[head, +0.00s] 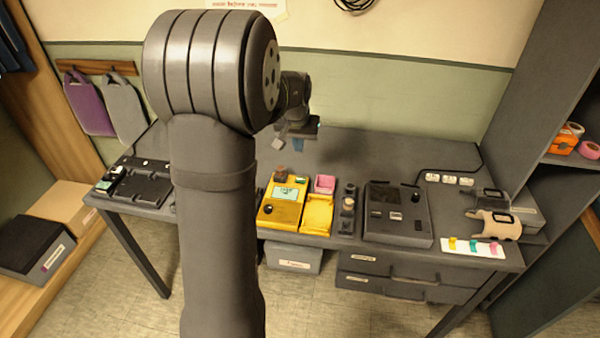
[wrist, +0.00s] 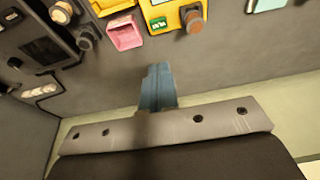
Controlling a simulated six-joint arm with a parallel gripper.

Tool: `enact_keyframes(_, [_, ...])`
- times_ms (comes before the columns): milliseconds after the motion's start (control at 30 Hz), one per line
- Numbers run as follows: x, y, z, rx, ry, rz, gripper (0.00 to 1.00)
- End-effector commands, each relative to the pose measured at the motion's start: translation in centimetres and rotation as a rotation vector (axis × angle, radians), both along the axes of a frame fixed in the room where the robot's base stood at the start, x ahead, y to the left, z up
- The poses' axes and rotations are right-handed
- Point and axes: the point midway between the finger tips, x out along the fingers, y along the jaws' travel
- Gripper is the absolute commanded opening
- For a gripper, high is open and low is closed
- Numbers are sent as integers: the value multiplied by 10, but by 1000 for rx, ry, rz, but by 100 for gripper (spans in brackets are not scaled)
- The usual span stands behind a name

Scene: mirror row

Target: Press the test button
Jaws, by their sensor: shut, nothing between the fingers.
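A yellow tester-like box (head: 272,215) lies on the dark bench in the head view, with a pale green screen (head: 285,193) and a brown knob-like part (head: 281,175) at its far end. The box shows at the top of the wrist view (wrist: 174,18), with the brown part (wrist: 193,21) and a small green part (wrist: 158,25) beside it. I cannot tell which part is the test button. My gripper (head: 298,146) is shut and empty, above the bench behind the box, apart from it. Its blue-grey fingers (wrist: 157,85) show in the wrist view.
A pink tray (head: 324,184) and a yellow tray (head: 318,213) sit right of the box. Further right are a row of knobs (head: 348,200) and a dark console (head: 397,215). A black device (head: 143,188) is at the left. The bench behind the box is clear.

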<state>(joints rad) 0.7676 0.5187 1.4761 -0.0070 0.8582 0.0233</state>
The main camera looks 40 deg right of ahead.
Motion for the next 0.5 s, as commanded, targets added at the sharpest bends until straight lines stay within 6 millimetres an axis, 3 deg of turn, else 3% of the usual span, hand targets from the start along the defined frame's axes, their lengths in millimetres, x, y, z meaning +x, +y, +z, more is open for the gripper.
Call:
enact_keyframes(233, [4, -4, -21, 3, 3, 1, 0])
enact_keyframes(500, [15, -15, -75, 3, 4, 1, 0])
